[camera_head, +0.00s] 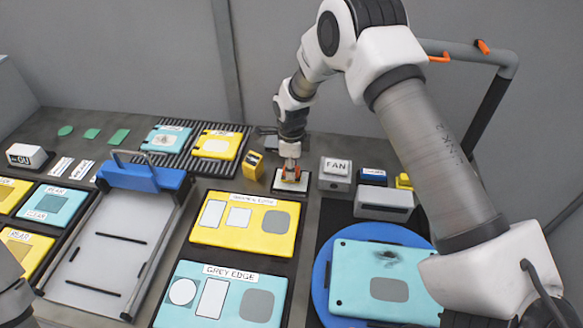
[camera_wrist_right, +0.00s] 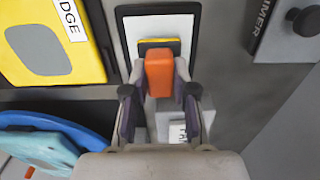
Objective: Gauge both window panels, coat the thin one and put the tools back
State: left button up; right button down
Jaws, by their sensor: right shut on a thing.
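My right gripper (camera_head: 291,160) is shut on an orange-handled tool (camera_wrist_right: 160,73). The tool's yellow and dark lower part is over a white pad in a black frame (camera_head: 291,186); I cannot tell if they touch. The pad also shows in the right wrist view (camera_wrist_right: 186,27). A teal panel (camera_head: 350,262) with a dark smudge and grey window lies on a blue round turntable (camera_head: 322,290). A smaller teal panel (camera_head: 166,138) and yellow panel (camera_head: 217,145) lie on a black ribbed rack. A yellow block-like device (camera_head: 252,165) stands left of the pad. My left gripper is out of view.
A yellow board (camera_head: 240,240) and a teal "GREY EDGE" board (camera_head: 220,300) lie in front. A blue-ended tray (camera_head: 110,240) is at left. A "FAN" box (camera_head: 335,173) and a grey box (camera_head: 384,205) stand right of the pad. My right arm crosses the right side.

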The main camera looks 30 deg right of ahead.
notch_tip(320, 180, up, 6)
jog(key=p, duration=0.4)
dwell(0.6)
